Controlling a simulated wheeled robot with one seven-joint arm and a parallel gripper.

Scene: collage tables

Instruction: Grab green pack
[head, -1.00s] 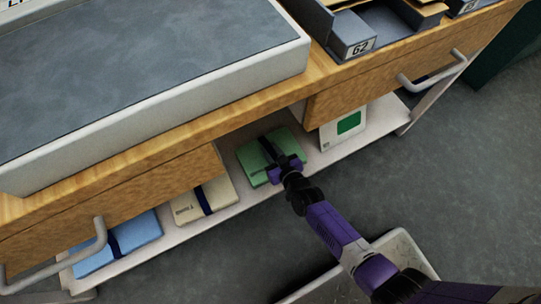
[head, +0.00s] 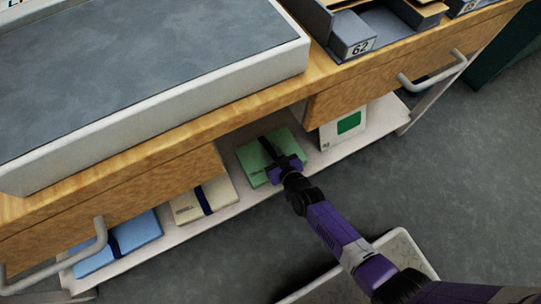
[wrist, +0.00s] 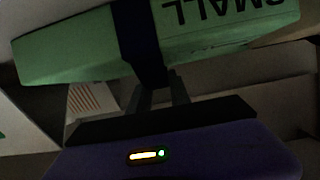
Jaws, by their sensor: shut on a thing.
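The green pack (head: 256,171) with a dark band lies on the low white shelf under the table, between the cream pack and a white box. In the wrist view the green pack (wrist: 85,45) fills the top, with the word "SMALL" upside down and a dark band (wrist: 142,35) around it. My gripper (head: 272,155) reaches under the table from the lower right. In the wrist view my gripper's fingers (wrist: 160,88) are shut at the dark band of the pack. The fingertips are hidden against the band.
The cream pack (head: 187,208) and the blue pack (head: 140,238) lie left on the shelf (head: 240,204). A white box with a green square (head: 336,138) stands right. Drawer fronts with handles (head: 103,240) and the wooden table edge (head: 150,143) overhang.

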